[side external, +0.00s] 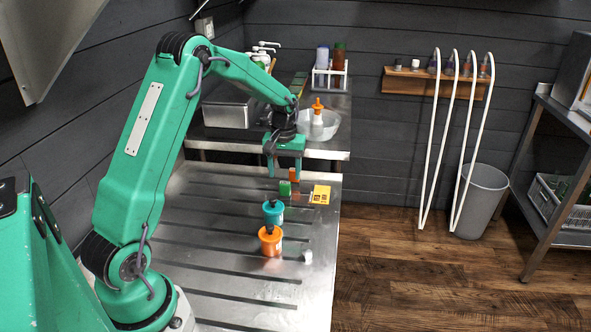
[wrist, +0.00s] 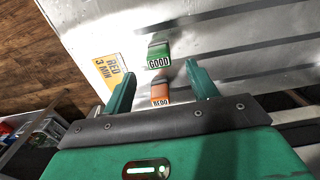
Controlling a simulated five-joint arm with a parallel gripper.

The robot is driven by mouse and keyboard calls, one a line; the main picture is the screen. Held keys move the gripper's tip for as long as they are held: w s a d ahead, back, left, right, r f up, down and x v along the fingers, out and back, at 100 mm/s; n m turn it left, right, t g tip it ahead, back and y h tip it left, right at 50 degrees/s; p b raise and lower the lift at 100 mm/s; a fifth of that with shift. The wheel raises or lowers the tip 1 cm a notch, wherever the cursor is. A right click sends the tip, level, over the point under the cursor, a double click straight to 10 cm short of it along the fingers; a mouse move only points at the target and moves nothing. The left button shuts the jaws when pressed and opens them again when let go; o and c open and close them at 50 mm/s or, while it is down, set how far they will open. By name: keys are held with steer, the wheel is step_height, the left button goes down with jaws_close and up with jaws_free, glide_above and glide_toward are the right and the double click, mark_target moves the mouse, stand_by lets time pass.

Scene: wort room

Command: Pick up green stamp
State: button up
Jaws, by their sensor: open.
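The green stamp (side external: 284,188), marked GOOD, rests on the grooved metal drainboard (side external: 200,240). In the wrist view the green stamp (wrist: 158,54) lies just beyond and between my fingertips. An orange-red stamp (wrist: 160,94), marked REDO, is close to it, between my fingers in that view. In the side view the orange-red stamp (side external: 295,186) shows right beside the green one. My gripper (side external: 284,174) is open and empty, pointing down above the stamps. The gripper (wrist: 160,72) shows a finger on either side in the wrist view.
A yellow card (side external: 320,194) lies right of the stamps. A teal-topped cup (side external: 272,212) and an orange cup (side external: 270,241) stand nearer the camera. A clear bowl (side external: 320,124) with an orange-topped bottle is behind. The drainboard's left part is clear.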

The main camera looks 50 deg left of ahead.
mark_target(285, 183)
steer(key=shift+s+d+f, duration=0.1)
steer(key=shift+f, duration=1.7)
steer(key=shift+d+f, duration=0.1)
steer(key=shift+f, duration=1.65)
steer(key=c, duration=1.1)
steer(key=shift+r, duration=0.15)
steer(key=shift+r, duration=0.55)
steer(key=r, duration=0.3)
steer(key=shift+d+r, duration=0.1)
steer(key=shift+d, duration=0.2)
steer(key=d+r, duration=0.2)
steer(key=d, duration=0.1)
steer(key=s+d+r, duration=0.1)
steer(key=d+r, duration=0.1)
steer(key=d, duration=0.2)
steer(key=d+r, duration=0.2)
steer(key=d, duration=0.2)
steer(key=shift+s+r, duration=0.2)
steer(key=shift+s, duration=0.05)
